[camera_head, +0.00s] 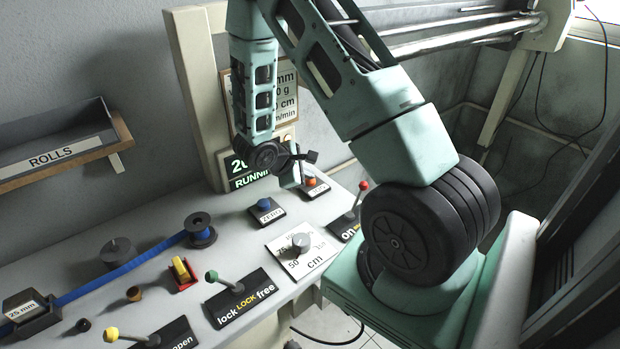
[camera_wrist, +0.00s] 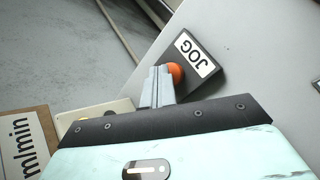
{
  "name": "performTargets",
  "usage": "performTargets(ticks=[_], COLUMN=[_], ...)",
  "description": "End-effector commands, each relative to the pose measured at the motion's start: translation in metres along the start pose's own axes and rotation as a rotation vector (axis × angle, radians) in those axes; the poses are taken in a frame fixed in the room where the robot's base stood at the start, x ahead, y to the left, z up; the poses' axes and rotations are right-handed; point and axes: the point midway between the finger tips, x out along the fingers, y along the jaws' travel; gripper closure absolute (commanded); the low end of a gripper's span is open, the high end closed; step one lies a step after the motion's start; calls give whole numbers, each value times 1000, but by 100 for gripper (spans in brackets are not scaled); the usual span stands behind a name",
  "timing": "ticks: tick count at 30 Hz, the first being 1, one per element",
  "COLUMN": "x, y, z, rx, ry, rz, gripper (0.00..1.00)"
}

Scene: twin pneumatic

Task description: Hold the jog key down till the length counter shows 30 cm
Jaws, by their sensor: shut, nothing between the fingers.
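The jog key is an orange round button on a dark plate labelled JOG (camera_wrist: 195,52); the orange button (camera_wrist: 175,72) shows just beyond my fingertips in the wrist view. My gripper (camera_wrist: 158,72) is shut and empty, its tips at or very near the button; whether they press it I cannot tell. In the head view the jog key (camera_head: 311,182) is right beside my gripper (camera_head: 296,178). The length counter (camera_head: 248,172) is a dark display with green text, reading "2" and a partly hidden digit, with "RUNNING" below, cut off by my arm.
A blue ZERO button (camera_head: 264,204), a dial in cm (camera_head: 300,242), a red-knobbed lever (camera_head: 362,187) and a green-knobbed lock lever (camera_head: 212,277) stand nearby on the bench. A blue strip (camera_head: 130,266) runs from a spool (camera_head: 200,232). A ROLLS shelf (camera_head: 60,165) hangs at left.

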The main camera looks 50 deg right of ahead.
Motion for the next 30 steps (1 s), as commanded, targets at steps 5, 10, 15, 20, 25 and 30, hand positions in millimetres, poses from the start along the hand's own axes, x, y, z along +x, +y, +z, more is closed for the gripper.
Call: performTargets(ticks=[5, 10, 15, 20, 25, 30], x=[0, 0, -3, -10, -14, -13], y=[0, 0, 2, 7, 10, 10], z=[0, 0, 2, 7, 10, 10], rx=[0, 0, 0, 2, 0, 0], ry=[0, 0, 1, 1, 0, 0], rz=[-1, -1, 0, 0, 0, 0], gripper=[100, 100, 100, 100, 100, 100])
